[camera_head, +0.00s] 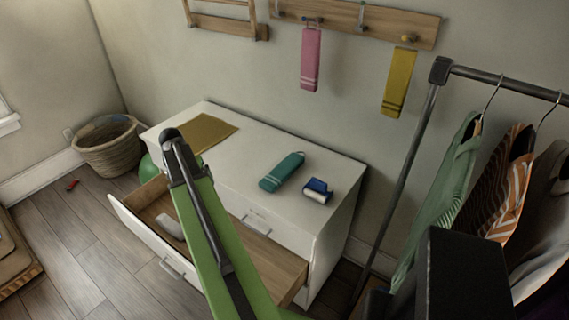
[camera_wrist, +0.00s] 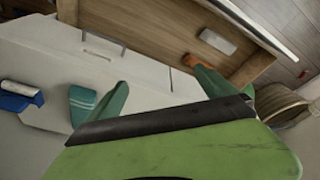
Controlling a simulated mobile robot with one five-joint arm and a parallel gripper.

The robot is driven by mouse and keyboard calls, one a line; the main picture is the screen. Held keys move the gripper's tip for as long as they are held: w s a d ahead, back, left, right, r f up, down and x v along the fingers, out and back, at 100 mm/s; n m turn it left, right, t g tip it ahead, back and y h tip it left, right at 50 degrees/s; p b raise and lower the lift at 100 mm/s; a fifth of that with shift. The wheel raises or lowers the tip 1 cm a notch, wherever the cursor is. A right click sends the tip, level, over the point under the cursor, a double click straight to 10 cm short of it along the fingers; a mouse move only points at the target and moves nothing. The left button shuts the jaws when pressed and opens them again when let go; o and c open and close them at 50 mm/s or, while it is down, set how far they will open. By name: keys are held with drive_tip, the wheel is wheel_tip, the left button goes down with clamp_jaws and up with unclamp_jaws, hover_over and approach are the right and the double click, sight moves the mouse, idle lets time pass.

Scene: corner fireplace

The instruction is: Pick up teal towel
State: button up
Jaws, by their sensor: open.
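The teal towel (camera_head: 282,172) lies rolled or folded on the white dresser top, right of its middle. Its end with pale stripes shows at the left of the wrist view (camera_wrist: 82,98), just left of my gripper's left finger, which partly overlaps it. My gripper (camera_wrist: 161,78) is open, with two green fingers spread and nothing between them but the pale dresser behind. In the head view my green arm reaches over the dresser's open drawer, and I cannot make out the fingers there.
A blue-and-white item (camera_head: 318,191) sits right of the towel. A tan mat (camera_head: 199,134) lies at the dresser's far left. The open drawer (camera_head: 148,236) holds a pale object (camera_head: 170,227). A clothes rack (camera_head: 405,165) stands right; a basket (camera_head: 109,147) stands left.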

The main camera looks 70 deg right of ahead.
drive_tip(key=s+d+r+m+h+p, duration=0.1)
drive_tip(key=s+d+r+m, duration=0.1)
drive_tip(key=s+d, duration=0.55)
drive_tip(key=s+d+r+m+p, duration=0.1)
drive_tip(key=s+d+r+m, duration=0.3)
drive_tip(key=d, duration=0.7)
drive_tip(key=m+g, duration=0.2)
approach(286, 165)
drive_tip(key=b+x, duration=0.4)
drive_tip(key=b, duration=0.6)
drive_tip(key=shift+d+f, duration=0.1)
drive_tip(key=shift+f, duration=0.1)
drive_tip(key=shift+s+d+f+h+b, duration=0.1)
drive_tip(key=shift+d+f+h+b, duration=0.1)
drive_tip(key=shift+h+b, duration=0.1)
drive_tip(key=b+x, duration=0.3)
drive_tip(key=a+b+x, duration=0.1)
drive_tip(key=b+x, duration=0.1)
drive_tip(key=shift+d+f, duration=0.15)
drive_tip(key=shift+f, duration=0.2)
drive_tip(key=shift+r, duration=0.2)
drive_tip(key=c, duration=1.6)
